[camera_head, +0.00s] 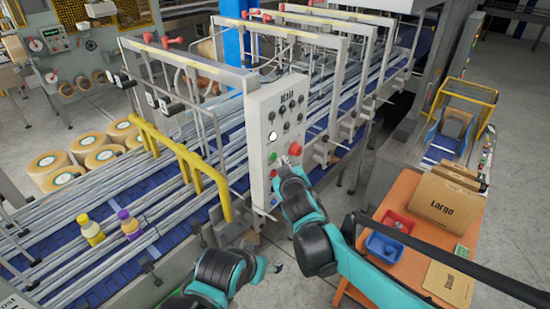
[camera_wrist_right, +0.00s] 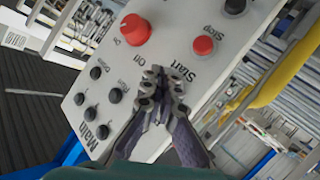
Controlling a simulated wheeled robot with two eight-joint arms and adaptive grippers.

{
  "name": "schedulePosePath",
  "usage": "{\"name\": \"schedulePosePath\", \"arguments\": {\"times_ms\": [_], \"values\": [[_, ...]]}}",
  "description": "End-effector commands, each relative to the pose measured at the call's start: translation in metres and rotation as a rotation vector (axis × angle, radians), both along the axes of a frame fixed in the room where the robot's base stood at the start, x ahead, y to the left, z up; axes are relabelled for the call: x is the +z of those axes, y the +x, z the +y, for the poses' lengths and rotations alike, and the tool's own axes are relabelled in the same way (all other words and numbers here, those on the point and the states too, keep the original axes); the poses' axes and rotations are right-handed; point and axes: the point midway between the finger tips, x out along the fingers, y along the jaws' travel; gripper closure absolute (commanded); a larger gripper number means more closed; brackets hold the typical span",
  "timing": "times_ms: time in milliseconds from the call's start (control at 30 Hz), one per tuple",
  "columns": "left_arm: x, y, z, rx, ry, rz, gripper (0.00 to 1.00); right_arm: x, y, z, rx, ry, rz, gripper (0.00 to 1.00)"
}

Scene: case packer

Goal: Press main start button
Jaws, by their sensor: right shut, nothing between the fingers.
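The grey control panel (camera_head: 262,112) marked "Main" stands beside the conveyor. Its green button (camera_head: 272,157) shows just left of my right gripper (camera_head: 284,166) in the head view. In the right wrist view the panel (camera_wrist_right: 115,60) appears upside down. There my right gripper (camera_wrist_right: 163,80) is shut and empty, with its fingertips at the "Start" label, hiding the button there. Whether they touch it I cannot tell. The red stop button (camera_wrist_right: 203,45) and a larger red knob (camera_wrist_right: 136,29) are clear of the fingers. My left gripper (camera_head: 275,266) is low in the head view, its fingers too small to read.
A yellow guard rail (camera_head: 180,150) runs along the conveyor left of the panel. Two bottles (camera_head: 90,229) stand on the conveyor. An orange table (camera_head: 405,190) with red and blue bins (camera_head: 384,247) and cardboard stands at the right.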

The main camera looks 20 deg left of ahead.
Motion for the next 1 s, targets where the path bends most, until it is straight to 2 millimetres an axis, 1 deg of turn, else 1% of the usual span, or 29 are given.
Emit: {"name": "schedulePosePath", "arguments": {"times_ms": [533,800,1000], "values": [[-0.0001,0.0,0.0,0.0,0.0,0.0,0.33,-0.0001,0.0001,0.0003,0.0,0.0,0.0,1.0],[-0.0036,0.0,0.0,0.0,0.0,0.0,0.33,-0.0005,0.0026,0.0075,0.0,0.001,0.0,1.0],[-0.0032,0.0,0.0,0.0,0.0,0.0,0.33,0.0002,0.0029,0.0079,0.0,0.0,0.0,1.0]]}}
